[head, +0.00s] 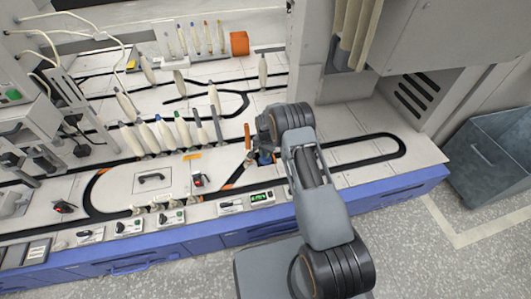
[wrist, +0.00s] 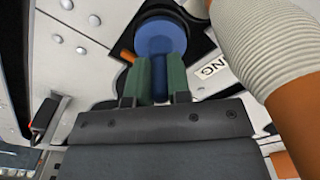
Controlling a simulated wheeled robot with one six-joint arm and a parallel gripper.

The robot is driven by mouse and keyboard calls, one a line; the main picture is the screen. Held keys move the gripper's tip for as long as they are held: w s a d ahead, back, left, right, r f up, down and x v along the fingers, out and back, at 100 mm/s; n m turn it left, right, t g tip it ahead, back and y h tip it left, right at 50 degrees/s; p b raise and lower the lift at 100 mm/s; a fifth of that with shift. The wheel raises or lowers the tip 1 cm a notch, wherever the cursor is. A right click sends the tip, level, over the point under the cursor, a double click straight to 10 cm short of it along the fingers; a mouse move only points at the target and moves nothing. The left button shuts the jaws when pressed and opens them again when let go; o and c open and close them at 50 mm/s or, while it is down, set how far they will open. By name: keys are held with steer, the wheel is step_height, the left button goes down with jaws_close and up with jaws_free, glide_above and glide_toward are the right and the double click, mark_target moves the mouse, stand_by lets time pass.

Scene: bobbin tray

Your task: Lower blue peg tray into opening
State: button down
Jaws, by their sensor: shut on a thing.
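The blue peg tray (wrist: 158,38) is a round blue disc with a blue peg, seen near the top middle of the wrist view. My gripper (wrist: 159,75) is shut on its peg, with a green pad on each side. In the head view a small blue part of the tray (head: 265,159) shows below my gripper (head: 263,150), at the deck. A dark opening (wrist: 124,42) lies around and behind the disc in the wrist view. The arm hides most of this spot in the head view. I cannot tell whether the tray is inside the opening or just above it.
A large bobbin (wrist: 262,50) with white ribbed winding and an orange end stands close on the right in the wrist view. Several bobbins (head: 165,133) stand in a row on the deck to the left. A black track loop (head: 385,140) lies right of my arm.

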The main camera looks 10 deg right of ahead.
steer(key=shift+f+b, duration=0.55)
steer(key=shift+f, duration=0.15)
steer(key=c, duration=1.3)
jaws_free()
steer(key=shift+c, duration=0.2)
steer(key=shift+r+p, duration=3.35)
steer(key=shift+r, duration=2.25)
